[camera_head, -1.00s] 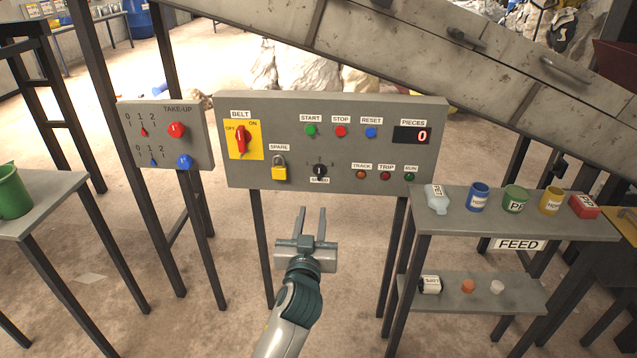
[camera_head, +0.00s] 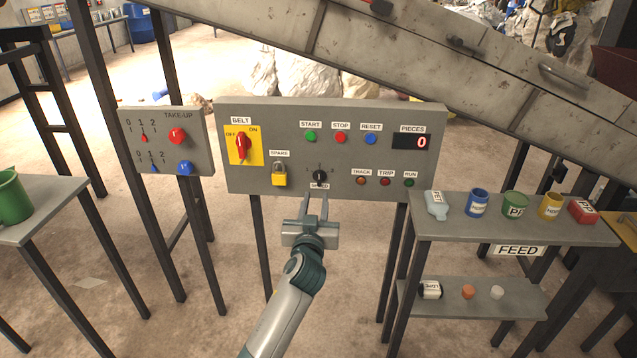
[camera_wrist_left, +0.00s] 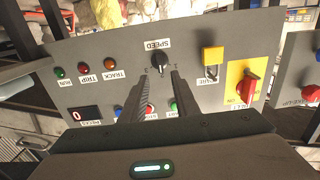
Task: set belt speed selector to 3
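The belt speed selector (camera_head: 320,176) is a small black knob low in the middle of the grey control panel, with small scale marks around it. In the left wrist view the panel appears upside down, and the knob (camera_wrist_left: 159,61) sits by its SPEED label. I cannot read which number it points at. My left gripper (camera_head: 314,192) is open and empty, its fingers pointing at the panel just below the knob in the head view. In the wrist view the left gripper's fingertips (camera_wrist_left: 158,77) are on either side of the knob's line; contact is not visible. My right gripper is not in view.
The panel also carries a red belt switch (camera_head: 242,146), a yellow padlock (camera_head: 279,178), coloured buttons and a pieces display (camera_head: 411,142) reading 0. A feed shelf (camera_head: 460,229) with several containers stands to the right. A take-up panel (camera_head: 150,120) is on the left.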

